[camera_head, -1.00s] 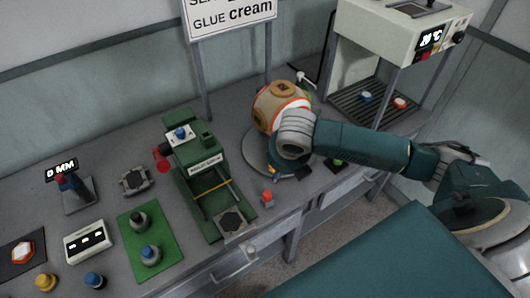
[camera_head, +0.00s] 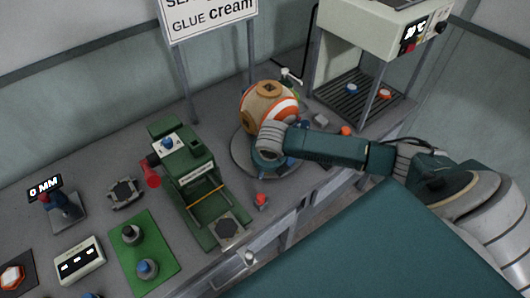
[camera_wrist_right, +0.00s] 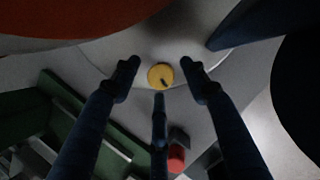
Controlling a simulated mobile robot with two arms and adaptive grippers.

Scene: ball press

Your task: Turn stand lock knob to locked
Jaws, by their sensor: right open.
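The lock knob (camera_wrist_right: 160,76) is a small round yellow knob with a dark mark on it, on the pale round stand in the right wrist view. My right gripper (camera_wrist_right: 160,84) is open, with its three dark fingers spread around the knob; I cannot tell whether they touch it. In the head view the striped ball (camera_head: 268,106) sits on the round stand (camera_head: 239,158). My right wrist covers the stand's front, and the knob is hidden there. My left gripper is not in view.
A green press (camera_head: 190,178) stands left of the stand. A red-topped button (camera_head: 261,199) stands in front of it and also shows in the wrist view (camera_wrist_right: 176,155). A heater-like machine (camera_head: 375,35) with a dark rack is at the back right.

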